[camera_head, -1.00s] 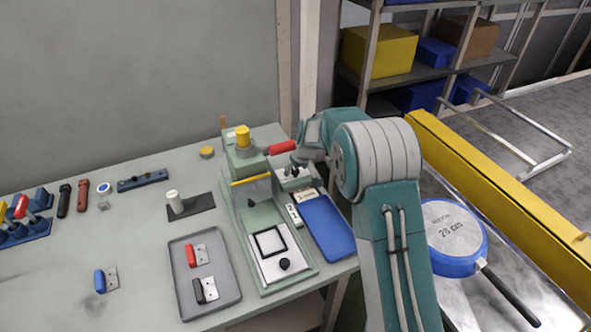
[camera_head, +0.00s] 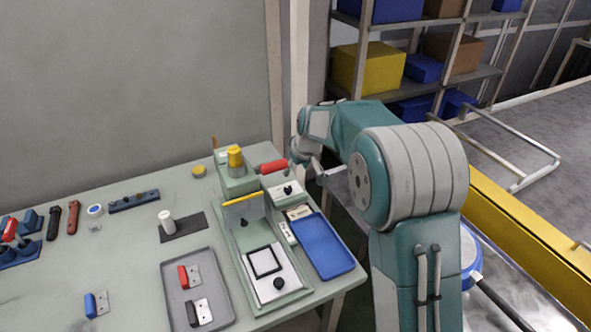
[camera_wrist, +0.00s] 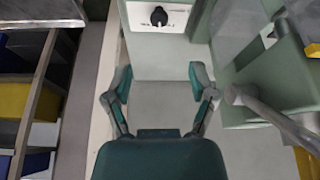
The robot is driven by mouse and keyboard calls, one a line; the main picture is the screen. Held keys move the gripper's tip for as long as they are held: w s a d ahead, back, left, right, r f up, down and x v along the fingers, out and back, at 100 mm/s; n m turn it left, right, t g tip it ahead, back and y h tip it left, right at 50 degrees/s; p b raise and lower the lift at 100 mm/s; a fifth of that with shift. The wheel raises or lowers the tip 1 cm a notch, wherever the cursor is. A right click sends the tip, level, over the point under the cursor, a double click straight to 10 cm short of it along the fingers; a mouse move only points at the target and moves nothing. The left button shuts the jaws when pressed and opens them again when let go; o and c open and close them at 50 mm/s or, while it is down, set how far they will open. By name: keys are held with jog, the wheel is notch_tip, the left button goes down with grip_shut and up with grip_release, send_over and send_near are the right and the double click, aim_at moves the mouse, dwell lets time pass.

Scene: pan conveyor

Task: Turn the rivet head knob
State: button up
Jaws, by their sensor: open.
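A black knob (camera_head: 287,189) sits on a small white-topped box (camera_head: 294,197) at the right side of the green riveting machine (camera_head: 238,178). In the wrist view the black knob (camera_wrist: 159,16) is at the top centre, on a white panel with small markings too blurred to read. My gripper (camera_wrist: 160,86) is open and empty, with its fingers apart below the knob in that view and not touching it. In the head view my gripper (camera_head: 312,170) is just right of the box, partly hidden by my own arm. A second black knob (camera_head: 279,283) is on the machine's front plate.
A red handle (camera_head: 273,166) sticks out of the machine close to my gripper. A blue tray (camera_head: 322,247) lies in front of the box. A grey tray (camera_head: 180,267) holds red and black handled parts. Shelves (camera_head: 456,65) and a yellow rail (camera_head: 520,225) are at right.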

aim_at(288, 189)
jog(key=w+f+n, duration=0.1)
jog(key=f, duration=0.2)
jog(key=w+a+f+n, duration=0.1)
jog(key=f+n, duration=0.1)
jog(key=f, duration=0.2)
jog(key=w+a+f+n+g+y, duration=0.1)
jog(key=w+f, duration=0.1)
jog(key=f, duration=0.2)
grip_shut()
dwell(0.4)
